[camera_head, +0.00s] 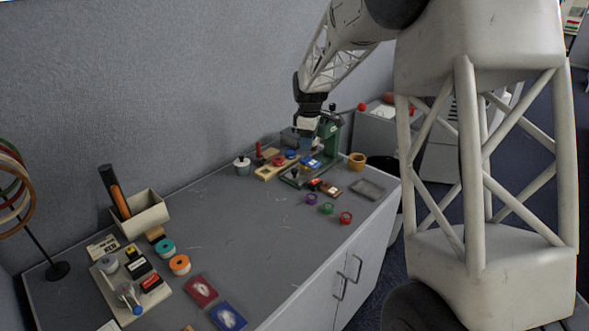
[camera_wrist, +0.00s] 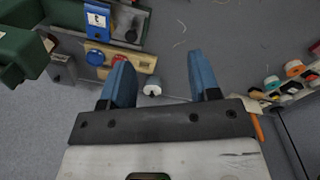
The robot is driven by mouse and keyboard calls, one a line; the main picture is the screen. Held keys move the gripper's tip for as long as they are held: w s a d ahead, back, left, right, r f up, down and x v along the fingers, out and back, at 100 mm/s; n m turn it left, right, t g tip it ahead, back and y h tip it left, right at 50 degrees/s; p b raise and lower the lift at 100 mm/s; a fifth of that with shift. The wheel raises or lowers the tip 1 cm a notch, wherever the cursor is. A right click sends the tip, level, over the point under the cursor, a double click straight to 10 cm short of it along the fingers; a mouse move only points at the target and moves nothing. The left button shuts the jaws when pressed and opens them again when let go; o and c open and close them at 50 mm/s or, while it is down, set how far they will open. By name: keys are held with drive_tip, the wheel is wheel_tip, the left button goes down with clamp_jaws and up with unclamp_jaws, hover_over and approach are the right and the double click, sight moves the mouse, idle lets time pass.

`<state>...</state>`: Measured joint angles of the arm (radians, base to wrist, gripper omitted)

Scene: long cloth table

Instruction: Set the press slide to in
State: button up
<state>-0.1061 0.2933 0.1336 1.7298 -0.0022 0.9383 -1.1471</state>
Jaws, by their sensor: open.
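The green press (camera_head: 330,132) stands at the far end of the table, with a red-knobbed lever. In the wrist view its green body (camera_wrist: 18,48) shows at the left edge. A dark grey rail with a blue piece marked with a white label (camera_wrist: 98,20) extends from beside the press; this looks like the press slide, and the blue piece also shows in the head view (camera_head: 310,163). How far in it sits I cannot tell. My gripper (camera_wrist: 160,76) is open and empty, its blue fingers apart, above the table beside the press. In the head view my gripper (camera_head: 308,143) partly hides the press.
A wooden board (camera_wrist: 142,62) with red and blue round pieces lies beside the rail. A white-lidded pot (camera_head: 242,165) is left of it. Coloured rings (camera_head: 327,208) and a wooden cup (camera_head: 357,160) are to the right. The middle of the table is mostly clear.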

sight(295, 170)
drive_tip(key=w+a+f+n, duration=0.1)
drive_tip(key=w+f, duration=0.2)
drive_tip(key=w+a+f+n, duration=0.1)
drive_tip(key=w+f, duration=0.3)
drive_tip(key=w+a+f+n, duration=0.1)
drive_tip(key=w+a+f, duration=0.1)
drive_tip(key=w+f, duration=0.2)
drive_tip(key=shift+n+g, duration=0.3)
drive_tip(key=shift+f, duration=0.15)
drive_tip(key=shift+f, duration=3.8)
